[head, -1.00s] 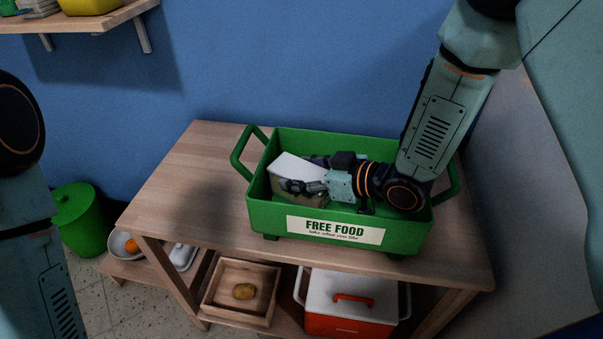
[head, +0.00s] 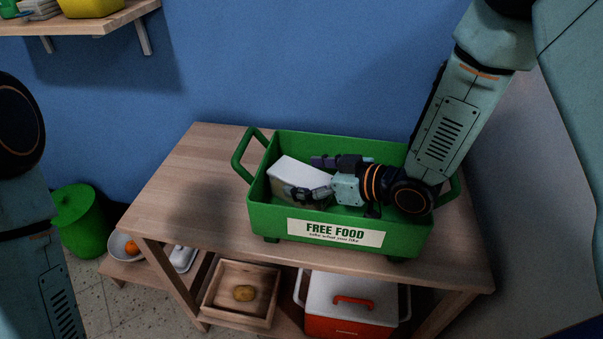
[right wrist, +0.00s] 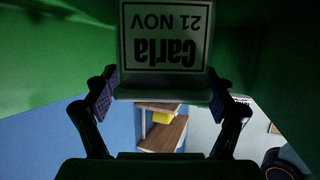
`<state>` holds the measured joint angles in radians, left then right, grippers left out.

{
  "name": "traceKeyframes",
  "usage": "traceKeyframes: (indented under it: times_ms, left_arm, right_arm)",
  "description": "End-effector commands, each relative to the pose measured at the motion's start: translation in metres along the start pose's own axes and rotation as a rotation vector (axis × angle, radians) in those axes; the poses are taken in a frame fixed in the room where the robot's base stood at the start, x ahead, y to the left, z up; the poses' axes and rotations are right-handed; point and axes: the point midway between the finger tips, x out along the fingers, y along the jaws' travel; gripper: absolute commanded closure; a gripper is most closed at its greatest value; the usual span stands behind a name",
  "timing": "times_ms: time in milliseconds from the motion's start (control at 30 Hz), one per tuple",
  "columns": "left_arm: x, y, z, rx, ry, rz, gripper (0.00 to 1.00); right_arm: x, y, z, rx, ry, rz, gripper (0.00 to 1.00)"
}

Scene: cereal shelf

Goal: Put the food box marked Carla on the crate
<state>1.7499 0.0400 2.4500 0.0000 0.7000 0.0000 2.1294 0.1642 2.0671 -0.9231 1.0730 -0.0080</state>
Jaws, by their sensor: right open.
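The food box (head: 292,170), with a pale top, sits inside the left part of the green crate (head: 413,240), which is labelled FREE FOOD. In the right wrist view the box (right wrist: 165,82) shows a label reading Carla, 21 NOV, upside down in that picture. My right gripper (head: 315,177) reaches into the crate from the right, its fingers at the box's right end. In the right wrist view the open fingers (right wrist: 162,95) stand either side of the box, with gaps visible. The box's underside is hidden. My left gripper is out of view.
The crate stands on a wooden table (head: 185,185). Below are a wooden tray (head: 222,313) with a potato-like item, a red and white cooler (head: 340,290) and a bowl (head: 120,246). A green bin (head: 80,220) stands left; a wall shelf (head: 110,18) is upper left. The tabletop's left is clear.

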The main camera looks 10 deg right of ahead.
Motion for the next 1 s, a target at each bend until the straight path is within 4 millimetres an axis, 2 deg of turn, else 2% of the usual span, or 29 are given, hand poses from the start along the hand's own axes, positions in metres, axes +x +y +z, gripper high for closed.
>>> traceKeyframes:
  times_ms: [200,400,600,1000]
  left_arm:
    - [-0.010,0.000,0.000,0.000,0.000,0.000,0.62]
    - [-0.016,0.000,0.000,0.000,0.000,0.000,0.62]
    - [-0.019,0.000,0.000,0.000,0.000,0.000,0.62]
    - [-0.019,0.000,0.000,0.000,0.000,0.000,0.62]
  right_arm:
    - [-0.032,0.001,-0.003,0.006,0.003,0.004,0.17]
    - [-0.052,0.001,-0.002,0.003,0.002,0.002,0.17]
    - [-0.061,0.000,-0.001,0.001,0.002,0.000,0.17]
    - [-0.062,-0.001,-0.001,-0.001,0.001,-0.001,0.17]
